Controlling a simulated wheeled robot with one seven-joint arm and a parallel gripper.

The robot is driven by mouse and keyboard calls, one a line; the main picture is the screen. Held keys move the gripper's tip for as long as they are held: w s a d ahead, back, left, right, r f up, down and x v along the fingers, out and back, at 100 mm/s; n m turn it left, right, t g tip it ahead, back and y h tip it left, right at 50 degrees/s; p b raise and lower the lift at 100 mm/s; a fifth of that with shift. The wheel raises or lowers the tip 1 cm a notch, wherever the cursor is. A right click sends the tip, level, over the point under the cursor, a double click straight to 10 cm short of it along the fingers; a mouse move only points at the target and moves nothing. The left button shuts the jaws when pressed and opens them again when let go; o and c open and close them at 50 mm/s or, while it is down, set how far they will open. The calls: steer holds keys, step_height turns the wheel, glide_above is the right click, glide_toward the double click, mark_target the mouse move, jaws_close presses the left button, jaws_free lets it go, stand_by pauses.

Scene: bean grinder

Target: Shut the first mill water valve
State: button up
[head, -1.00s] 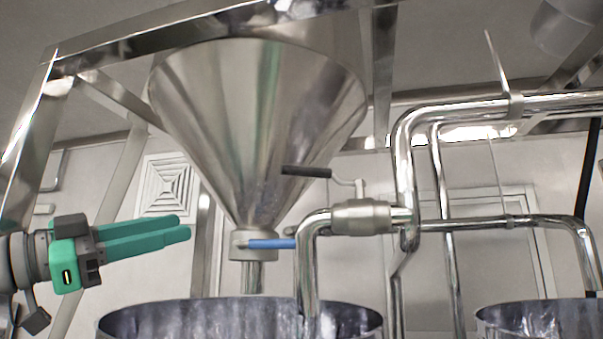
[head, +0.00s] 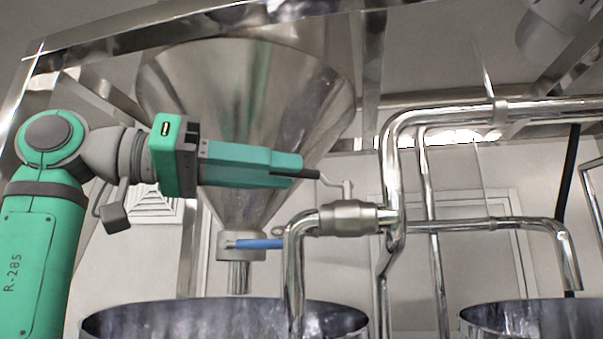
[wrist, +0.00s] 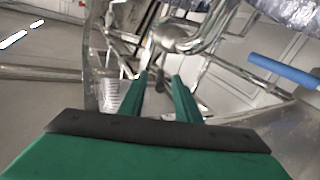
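The water valve (head: 347,218) is a metal body on the bent pipe above the left vat, with a bent metal lever and a black grip (head: 311,174). In the head view my green gripper (head: 296,168) reaches across to the lever, its fingers hiding most of the black grip. In the wrist view the two fingers (wrist: 160,75) stand apart, so it is open. The valve body (wrist: 172,36) shows beyond the fingertips. I cannot tell whether the fingers touch the grip.
A steel cone hopper (head: 235,110) hangs behind my gripper. A blue lever (head: 258,244) sits at its outlet, below my fingers; it also shows in the wrist view (wrist: 284,70). The left vat (head: 225,318) stands below, another vat (head: 535,318) at right. Pipes (head: 391,170) rise right of the valve.

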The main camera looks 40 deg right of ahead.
mark_target(303, 174)
steer(key=shift+x, duration=2.2)
jaws_close()
